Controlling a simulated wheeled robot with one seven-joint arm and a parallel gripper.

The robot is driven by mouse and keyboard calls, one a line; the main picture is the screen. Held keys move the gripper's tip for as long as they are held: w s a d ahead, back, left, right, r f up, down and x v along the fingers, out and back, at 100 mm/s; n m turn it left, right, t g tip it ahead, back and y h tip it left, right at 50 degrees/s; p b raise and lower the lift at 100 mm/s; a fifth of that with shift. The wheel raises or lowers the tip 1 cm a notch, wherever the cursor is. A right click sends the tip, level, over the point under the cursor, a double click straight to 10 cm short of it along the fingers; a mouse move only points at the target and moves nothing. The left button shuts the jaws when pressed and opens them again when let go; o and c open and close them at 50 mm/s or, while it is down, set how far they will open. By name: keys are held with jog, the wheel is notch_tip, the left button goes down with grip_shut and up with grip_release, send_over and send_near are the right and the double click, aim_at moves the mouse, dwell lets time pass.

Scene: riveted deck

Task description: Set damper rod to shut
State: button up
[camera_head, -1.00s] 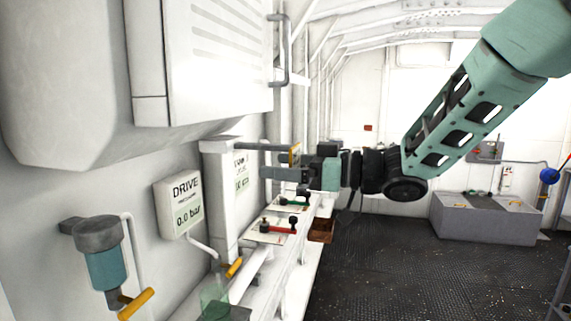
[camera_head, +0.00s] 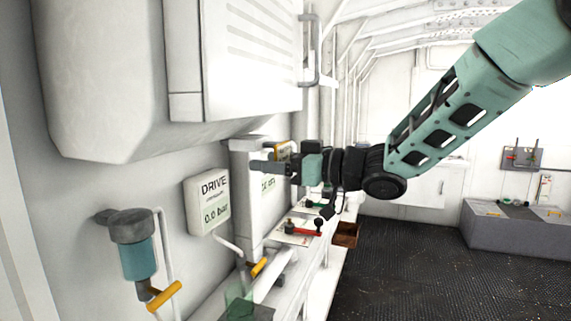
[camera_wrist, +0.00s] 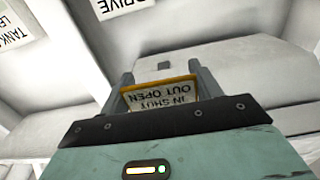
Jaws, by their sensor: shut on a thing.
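The damper rod's yellow handle (camera_head: 283,150) is close to the white column (camera_head: 246,190) on the left wall, with only a short length of grey rod showing. In the wrist view the yellow handle (camera_wrist: 160,82) spans between my fingers. An upside-down plate (camera_wrist: 158,98) reading "IN SHUT, OUT OPEN" shows through it. My gripper (camera_head: 258,166), also in the wrist view (camera_wrist: 166,84), is shut on the handle. My fingers hide part of the handle and rod in the head view. Whether the rod is fully in cannot be told.
A white cabinet (camera_head: 240,60) overhangs at upper left. The "DRIVE" gauge (camera_head: 208,202) and a blue-grey filter (camera_head: 137,255) with a yellow lever are on the wall. A red lever (camera_head: 305,232) lies on the bench below my gripper. The dark floor at right is open.

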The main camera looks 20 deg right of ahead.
jog(key=shift+r, duration=0.1)
jog(key=o, duration=1.4)
jog(key=shift+w+a, duration=0.15)
jog(key=shift+a, duration=0.05)
jog(key=shift+d, duration=0.15)
jog(key=b+v, duration=0.5)
jog(key=v, duration=1.2)
